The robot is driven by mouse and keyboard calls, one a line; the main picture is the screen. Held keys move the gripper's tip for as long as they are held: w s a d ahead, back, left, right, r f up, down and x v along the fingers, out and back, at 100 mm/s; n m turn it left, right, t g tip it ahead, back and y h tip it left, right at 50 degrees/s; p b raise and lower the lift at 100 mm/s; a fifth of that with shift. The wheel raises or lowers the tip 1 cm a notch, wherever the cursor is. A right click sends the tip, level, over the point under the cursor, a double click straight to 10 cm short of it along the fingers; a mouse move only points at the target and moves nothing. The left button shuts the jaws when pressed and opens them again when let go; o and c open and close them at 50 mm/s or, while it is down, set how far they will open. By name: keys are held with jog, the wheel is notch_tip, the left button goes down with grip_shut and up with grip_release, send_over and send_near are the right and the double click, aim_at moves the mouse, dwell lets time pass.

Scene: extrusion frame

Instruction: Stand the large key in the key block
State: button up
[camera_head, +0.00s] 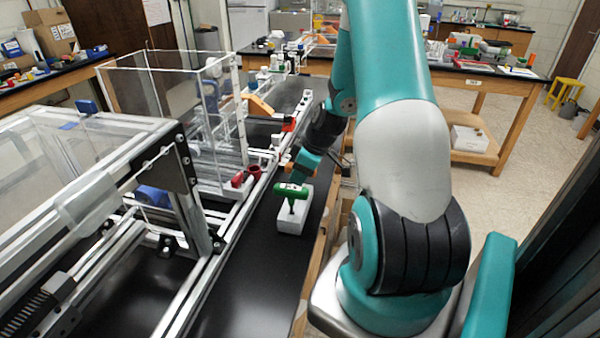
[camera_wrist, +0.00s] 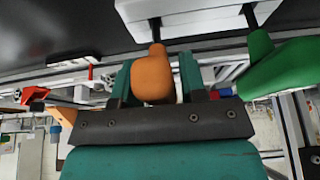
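The white key block (camera_head: 291,222) stands on the black bench top, and part of it shows at the top of the wrist view (camera_wrist: 210,18). A green-handled key (camera_head: 293,190) stands upright with its dark shaft at the block; its handle also shows at the right of the wrist view (camera_wrist: 285,68). An orange-handled key (camera_wrist: 153,75) is between the teal fingers of my gripper (camera_wrist: 155,82), which look closed against its handle. Its dark shaft reaches the block, but its tip is hidden. In the head view my gripper (camera_head: 299,164) is just behind the green handle. The frames do not label either key as large.
An aluminium extrusion frame (camera_head: 215,235) with clear panels runs along the left of the block. A red part (camera_head: 243,178) lies by the rail. The black bench (camera_head: 245,290) is clear in front of the block. A wooden edge borders it on the right.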

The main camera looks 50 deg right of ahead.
jog(key=shift+o, duration=1.4)
jog(key=b+v, duration=0.2)
jog(key=v, duration=1.5)
jog(key=shift+r, duration=0.2)
jog(key=w+a+r+n+g+y, duration=0.1)
jog(key=w+a, duration=0.1)
jog(key=a, duration=1.1)
jog(key=w+a+r+g+y, duration=0.1)
jog(key=a+r, duration=0.1)
jog(key=a, duration=1)
jog(key=s+a+n+g, duration=0.1)
jog(key=s+a+g, duration=0.1)
jog(key=s+a, duration=1)
jog(key=a, duration=0.4)
